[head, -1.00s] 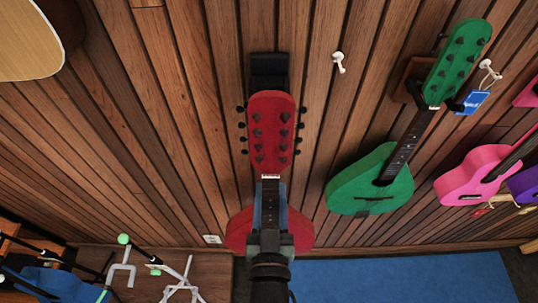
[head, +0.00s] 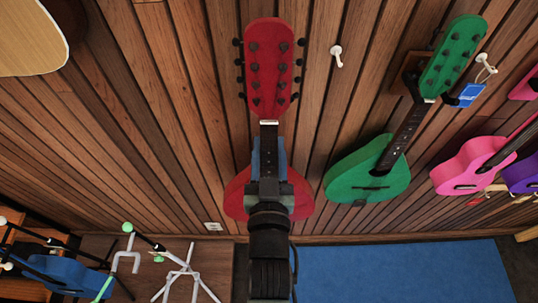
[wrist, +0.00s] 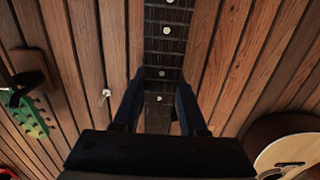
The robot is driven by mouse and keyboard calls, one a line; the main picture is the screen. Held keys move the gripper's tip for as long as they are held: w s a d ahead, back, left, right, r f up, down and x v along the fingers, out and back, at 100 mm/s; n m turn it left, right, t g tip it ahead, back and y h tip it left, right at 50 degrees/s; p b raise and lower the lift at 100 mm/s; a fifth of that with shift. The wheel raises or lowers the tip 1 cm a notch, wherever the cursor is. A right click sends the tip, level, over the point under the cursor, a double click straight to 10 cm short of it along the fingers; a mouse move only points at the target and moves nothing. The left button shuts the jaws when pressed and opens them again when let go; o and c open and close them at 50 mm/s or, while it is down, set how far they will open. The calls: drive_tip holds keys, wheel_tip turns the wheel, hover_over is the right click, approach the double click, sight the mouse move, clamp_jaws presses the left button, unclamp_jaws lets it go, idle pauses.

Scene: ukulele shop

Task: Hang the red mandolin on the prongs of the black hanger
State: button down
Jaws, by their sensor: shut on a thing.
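The red mandolin (head: 268,70) is upright in front of the slatted wall in the head view, its headstock with dark pegs at the top and its body partly hidden behind my arm. My gripper (head: 268,158) is shut on its neck, below the headstock. In the wrist view the dark fretboard (wrist: 166,50) runs up between the two blue fingers of my gripper (wrist: 160,112). The black hanger is hidden now, with the headstock over the place where it showed. I cannot tell whether the neck touches the prongs.
A green ukulele (head: 370,172) hangs to the right, with a white hook (head: 336,54) between it and the mandolin. A pink ukulele (head: 470,170) hangs further right. A natural-wood guitar (head: 30,40) is at upper left. Stands (head: 180,276) and a blue instrument (head: 65,275) are lower left.

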drive_tip(key=shift+w+r, duration=0.2)
drive_tip(key=shift+w, duration=0.9)
idle(0.4)
drive_tip(key=shift+w+b, duration=0.95)
drive_tip(key=shift+w, duration=1.8)
drive_tip(key=shift+f+b, duration=0.8)
drive_tip(key=shift+f, duration=0.1)
drive_tip(key=shift+c, duration=2.1)
unclamp_jaws()
drive_tip(key=shift+s, duration=0.1)
drive_tip(key=shift+o, duration=0.3)
drive_tip(key=shift+f, duration=0.45)
